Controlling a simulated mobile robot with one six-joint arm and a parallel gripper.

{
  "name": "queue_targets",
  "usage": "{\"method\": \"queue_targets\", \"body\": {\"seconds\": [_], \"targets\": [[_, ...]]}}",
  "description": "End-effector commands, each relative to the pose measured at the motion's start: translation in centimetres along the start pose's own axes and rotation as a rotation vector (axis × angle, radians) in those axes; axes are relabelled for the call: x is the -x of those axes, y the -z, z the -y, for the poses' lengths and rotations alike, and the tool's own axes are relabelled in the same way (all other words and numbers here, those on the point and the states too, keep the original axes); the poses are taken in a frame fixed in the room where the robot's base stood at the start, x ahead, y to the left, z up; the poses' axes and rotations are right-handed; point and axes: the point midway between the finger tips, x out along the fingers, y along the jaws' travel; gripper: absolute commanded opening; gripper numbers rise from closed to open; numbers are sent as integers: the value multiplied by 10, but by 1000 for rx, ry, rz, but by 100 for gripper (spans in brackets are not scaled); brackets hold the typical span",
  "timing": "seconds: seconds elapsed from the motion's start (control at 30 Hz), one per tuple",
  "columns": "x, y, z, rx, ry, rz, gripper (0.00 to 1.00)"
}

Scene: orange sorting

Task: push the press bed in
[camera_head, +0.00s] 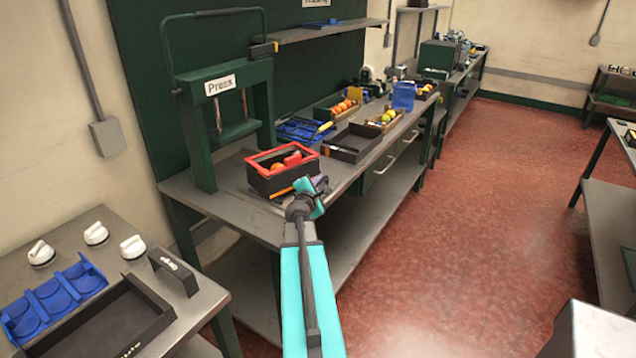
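The green press (228,120) with a "Press" sign stands at the left end of the grey workbench against the wall. A dark box with a red rim (262,158) sits on the bench in front and to the right of the press, outside its frame. Orange and red items show inside it. Which part is the press bed I cannot tell for certain; this box may rest on it. My gripper (318,184) is at the box's front right corner, close to it. Whether they touch is unclear.
A black tray (372,136), a blue basket (300,131) and crates of fruit (337,106) stand farther along the bench. A nearer table (205,298) at left holds a blue cup holder, a black tray and white knobs.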

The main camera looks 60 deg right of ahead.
Motion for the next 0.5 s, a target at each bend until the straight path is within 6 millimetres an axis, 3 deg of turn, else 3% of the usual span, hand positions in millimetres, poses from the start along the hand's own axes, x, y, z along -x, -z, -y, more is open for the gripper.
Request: {"method": "queue_targets", "body": {"seconds": [0.2, 0.5], "targets": [[-11, -1, 1, 0, 0, -1, 20], [-12, -1, 1, 0, -1, -2, 20]]}}
